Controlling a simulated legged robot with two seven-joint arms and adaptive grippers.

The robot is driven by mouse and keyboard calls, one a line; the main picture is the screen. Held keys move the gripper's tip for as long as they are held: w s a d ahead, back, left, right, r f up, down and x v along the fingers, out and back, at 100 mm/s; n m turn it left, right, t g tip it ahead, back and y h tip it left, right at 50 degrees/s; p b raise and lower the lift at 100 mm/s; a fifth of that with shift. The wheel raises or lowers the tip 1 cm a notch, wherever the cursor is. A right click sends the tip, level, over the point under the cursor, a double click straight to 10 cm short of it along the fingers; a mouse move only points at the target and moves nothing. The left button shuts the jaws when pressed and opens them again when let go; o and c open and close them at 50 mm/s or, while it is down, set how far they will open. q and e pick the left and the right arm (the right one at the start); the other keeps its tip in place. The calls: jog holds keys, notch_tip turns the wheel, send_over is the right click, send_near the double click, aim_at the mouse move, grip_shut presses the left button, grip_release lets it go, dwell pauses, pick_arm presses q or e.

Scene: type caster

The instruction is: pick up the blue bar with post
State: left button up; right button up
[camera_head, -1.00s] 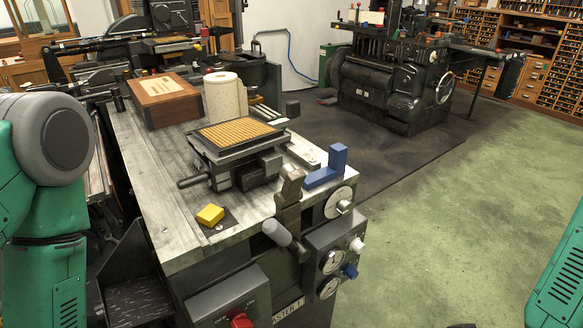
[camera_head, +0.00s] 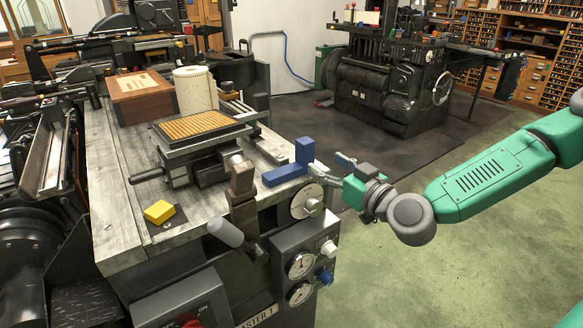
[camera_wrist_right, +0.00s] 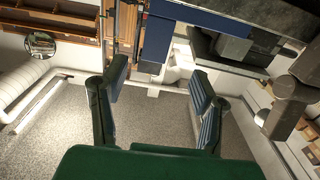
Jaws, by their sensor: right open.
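The blue bar with post (camera_head: 286,174) lies at the right edge of the caster's worktop, its post upright at the right end. In the right wrist view the bar (camera_wrist_right: 215,20) crosses the top, with the post hanging down at left of centre in the picture. My right gripper (camera_head: 334,171) is just right of the post. In the wrist view its two fingers (camera_wrist_right: 160,88) are spread, with nothing between them. The post shows beyond the fingertips; contact is not visible. My left gripper is not in view.
A yellow block (camera_head: 158,211) sits at the worktop's front. A tray of yellow type (camera_head: 200,125), a perforated paper roll (camera_head: 195,90) and a wooden box (camera_head: 141,97) stand farther back. A lever (camera_head: 242,190) rises left of the bar. Knobs and gauges (camera_head: 300,265) are below it.

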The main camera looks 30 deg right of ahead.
aim_at(313, 152)
jog(key=w, duration=0.1)
jog(key=w+a, duration=0.1)
jog(key=w, duration=0.1)
jog(key=shift+w, duration=0.1)
jog(key=shift+w+r, duration=0.1)
jog(key=shift+w, duration=0.25)
jog(key=w, duration=0.1)
jog(key=w+d+b, duration=0.1)
jog(key=w+d, duration=0.1)
jog(key=shift+w+f, duration=0.3)
jog(key=shift+f, duration=0.05)
jog(key=shift+w+a+b, duration=0.3)
jog(key=shift+w+a, duration=0.05)
jog(key=shift+w, duration=0.55)
jog(key=shift+a+r, duration=0.3)
jog(key=shift+a, duration=0.2)
jog(key=shift+d, duration=0.15)
grip_shut()
jog(key=shift+d+f, duration=0.2)
jog(key=shift+d, duration=0.15)
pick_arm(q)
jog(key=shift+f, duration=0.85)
pick_arm(e)
jog(key=shift+r, duration=0.1)
